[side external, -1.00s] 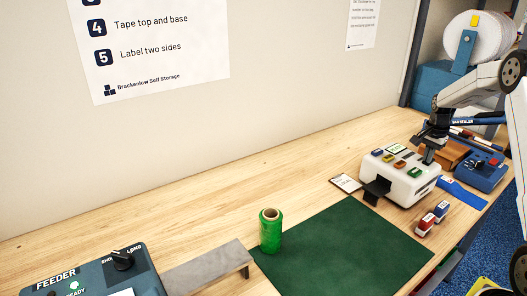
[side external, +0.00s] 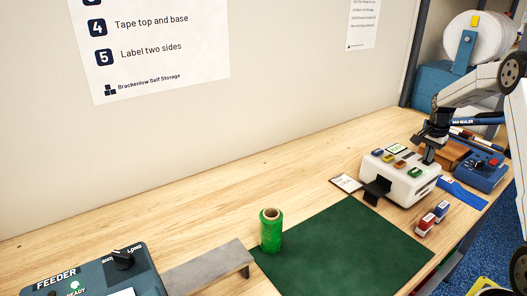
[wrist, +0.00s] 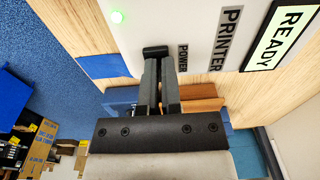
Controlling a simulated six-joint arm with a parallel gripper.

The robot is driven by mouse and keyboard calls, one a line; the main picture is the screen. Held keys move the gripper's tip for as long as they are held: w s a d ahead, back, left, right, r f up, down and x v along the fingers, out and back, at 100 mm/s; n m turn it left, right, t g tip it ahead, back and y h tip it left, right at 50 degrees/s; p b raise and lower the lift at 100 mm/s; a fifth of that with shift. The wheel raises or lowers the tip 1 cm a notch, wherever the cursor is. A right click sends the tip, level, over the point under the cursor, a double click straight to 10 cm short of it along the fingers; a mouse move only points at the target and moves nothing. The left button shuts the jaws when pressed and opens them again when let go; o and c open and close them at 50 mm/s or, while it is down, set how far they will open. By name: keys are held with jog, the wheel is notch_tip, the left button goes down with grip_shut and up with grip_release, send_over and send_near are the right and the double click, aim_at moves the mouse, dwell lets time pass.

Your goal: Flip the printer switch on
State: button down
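The white printer (side external: 407,190) stands at the right of the bench, with several coloured buttons on top. In the wrist view its white face (wrist: 195,18) carries the words PRINTER and POWER (wrist: 183,58). My gripper (side external: 428,160) is over the printer's right end. In the wrist view my gripper (wrist: 157,54) has its fingers together with nothing seen between them, tips at the face beside the POWER label. I cannot make out the switch; the fingertips may hide it.
A blue bag sealer (side external: 482,172) and a brown block stand right of the printer. Small red and blue stamps (side external: 433,219) sit in front. A green mat (side external: 345,245), a green roll (side external: 270,231) and a feeder (side external: 95,277) are to the left. Bare bench lies behind them.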

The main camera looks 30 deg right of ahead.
jog(key=shift+s+d+f, duration=0.35)
jog(key=shift+d, duration=0.15)
jog(key=shift+r, duration=0.65)
notch_tip(320, 180, up, 14)
jog(key=a, duration=0.1)
jog(key=shift+w+a+f, duration=0.2)
jog(key=shift+w+f, duration=0.05)
jog(key=shift+w, duration=0.05)
jog(key=shift+a, duration=0.1)
